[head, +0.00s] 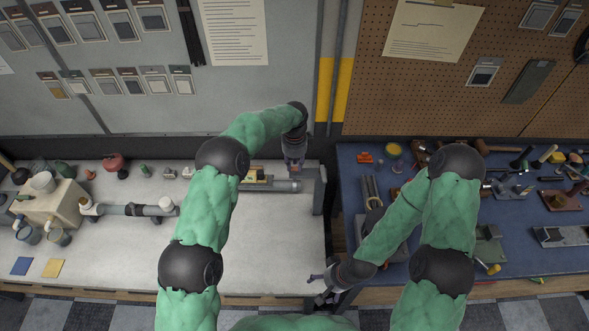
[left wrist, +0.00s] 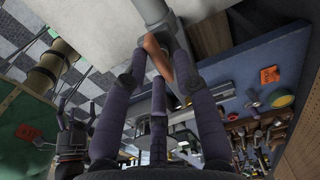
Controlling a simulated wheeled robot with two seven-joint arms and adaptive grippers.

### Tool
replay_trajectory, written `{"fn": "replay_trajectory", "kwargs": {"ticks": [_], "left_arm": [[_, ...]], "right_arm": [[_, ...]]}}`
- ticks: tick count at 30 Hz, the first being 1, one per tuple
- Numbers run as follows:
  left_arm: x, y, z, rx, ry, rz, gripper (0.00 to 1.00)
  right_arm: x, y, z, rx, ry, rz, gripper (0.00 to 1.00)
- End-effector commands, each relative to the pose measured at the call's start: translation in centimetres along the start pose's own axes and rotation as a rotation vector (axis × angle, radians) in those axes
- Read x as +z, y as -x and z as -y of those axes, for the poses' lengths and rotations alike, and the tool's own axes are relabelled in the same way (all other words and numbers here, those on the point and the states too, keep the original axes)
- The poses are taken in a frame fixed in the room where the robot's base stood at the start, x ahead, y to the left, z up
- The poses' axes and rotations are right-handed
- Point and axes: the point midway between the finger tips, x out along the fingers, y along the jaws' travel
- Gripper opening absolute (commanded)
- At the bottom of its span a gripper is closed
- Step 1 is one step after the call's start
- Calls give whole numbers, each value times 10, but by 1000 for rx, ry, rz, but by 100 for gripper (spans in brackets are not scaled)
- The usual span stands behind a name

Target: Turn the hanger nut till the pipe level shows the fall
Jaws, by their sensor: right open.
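The grey pipe (head: 265,187) lies along the back of the pale bench and ends near a grey upright post (head: 319,190). A small yellowish piece (head: 256,175), perhaps the pipe level, sits at the pipe; its reading is too small to see. My left gripper (head: 293,166) points down over the pipe's right end. In the left wrist view, a copper-coloured piece (left wrist: 158,57), perhaps the hanger nut, lies between its fingertips, beside the pipe (left wrist: 152,10); whether they touch it is unclear. My right gripper (head: 322,287) is open and empty near the bench's front right corner.
Another pipe assembly (head: 140,210), a beige block (head: 50,203) and small pots stand on the bench's left. The blue mat (head: 400,275) at right holds many tools and parts. The bench's middle front is clear.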

Motion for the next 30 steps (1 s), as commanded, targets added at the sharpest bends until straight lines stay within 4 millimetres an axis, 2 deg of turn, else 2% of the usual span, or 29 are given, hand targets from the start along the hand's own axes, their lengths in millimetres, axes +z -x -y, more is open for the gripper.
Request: {"fn": "replay_trajectory", "kwargs": {"ticks": [1, 3, 21, 30], "left_arm": [[1, 11, 6, -19, 3, -3, 24], [1, 16, 6, -19, 3, -3, 24], [0, 52, 1, -3, 0, 0, 24], [0, 55, 0, 0, 0, 0, 24]], "right_arm": [[0, 3, 1, 0, 0, 0, 86], [0, 5, 2, 0, 0, 0, 86], [1, 23, 8, 0, 0, 0, 86], [1, 25, 9, 0, 0, 0, 86]]}}
